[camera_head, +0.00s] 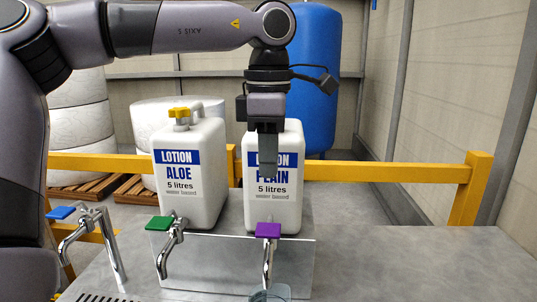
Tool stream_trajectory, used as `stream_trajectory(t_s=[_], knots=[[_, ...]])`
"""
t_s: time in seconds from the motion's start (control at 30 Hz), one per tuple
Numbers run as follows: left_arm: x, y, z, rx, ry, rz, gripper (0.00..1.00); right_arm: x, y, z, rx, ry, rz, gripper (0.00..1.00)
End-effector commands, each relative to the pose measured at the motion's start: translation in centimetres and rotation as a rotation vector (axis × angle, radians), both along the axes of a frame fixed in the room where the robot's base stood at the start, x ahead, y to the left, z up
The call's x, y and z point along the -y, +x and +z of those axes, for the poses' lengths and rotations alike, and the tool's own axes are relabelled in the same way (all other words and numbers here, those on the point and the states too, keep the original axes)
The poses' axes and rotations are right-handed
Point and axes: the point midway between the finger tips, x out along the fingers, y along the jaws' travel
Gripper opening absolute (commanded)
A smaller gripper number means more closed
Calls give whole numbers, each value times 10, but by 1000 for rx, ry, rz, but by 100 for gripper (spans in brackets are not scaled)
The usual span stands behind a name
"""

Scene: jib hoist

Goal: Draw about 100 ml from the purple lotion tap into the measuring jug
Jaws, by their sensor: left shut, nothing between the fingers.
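The purple lotion tap (268,231) stands at the front of the bench, its spout (267,265) pointing down. The measuring jug (270,293) is below that spout at the bottom edge; only its upper part shows. My left gripper (268,172) is shut and empty, pointing down above the purple handle and in front of the plain lotion canister (287,212). A gap shows between its fingertips and the handle. No flow from the spout can be made out. My right gripper is out of view.
A green-handled tap (160,223) is left of the purple one, and a blue-handled tap (62,213) is further left. The aloe lotion canister (195,207) stands behind. The grey bench (420,262) is clear on the right.

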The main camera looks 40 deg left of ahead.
Motion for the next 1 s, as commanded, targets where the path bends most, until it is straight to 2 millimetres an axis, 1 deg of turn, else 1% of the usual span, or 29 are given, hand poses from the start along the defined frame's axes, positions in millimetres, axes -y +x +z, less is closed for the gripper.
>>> stream_trajectory(t_s=[0.03,0.2,0.3,0.43,0.63,1.0], knots=[[0,-1,-13,-7,-2,-1,0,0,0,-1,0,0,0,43],[0,-1,-50,-6,-1,0,0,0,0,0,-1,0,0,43],[0,-1,-68,-6,-1,0,0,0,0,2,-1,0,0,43],[0,-1,-86,-4,-2,1,0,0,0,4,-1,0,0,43],[0,-1,-100,-1,0,2,0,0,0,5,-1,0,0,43],[-1,0,-101,1,1,2,0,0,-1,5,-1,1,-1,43]])
